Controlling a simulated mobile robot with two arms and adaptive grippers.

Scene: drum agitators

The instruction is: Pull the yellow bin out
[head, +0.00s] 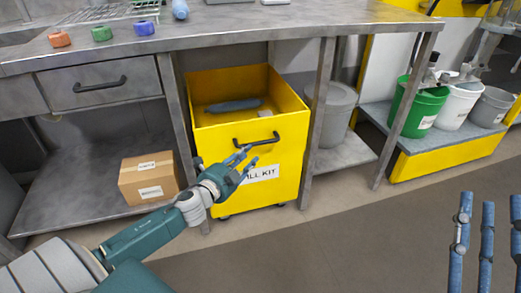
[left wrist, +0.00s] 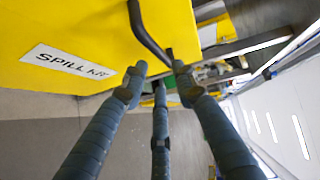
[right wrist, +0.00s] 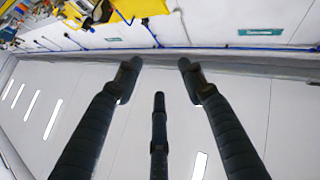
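The yellow bin (head: 240,165) stands under the metal bench with its open top showing and a "SPILL KIT" label on its front. Its black handle (head: 256,140) is on the upper front; it also shows in the left wrist view (left wrist: 149,35). My left gripper (head: 240,165) is in front of the bin, just below the left part of the handle. In the left wrist view its fingers (left wrist: 160,75) are apart, with the handle's near end close to their tips; contact cannot be told. My right gripper (head: 486,205) is open and empty at the lower right, away from the bin.
Bench legs (head: 318,125) flank the bin closely. A cardboard box (head: 150,178) is on the lower shelf left, and a grey lidded bin (head: 336,112) is to the right. Several buckets, including a green one (head: 418,105), stand farther right. The floor (head: 330,240) in front is clear.

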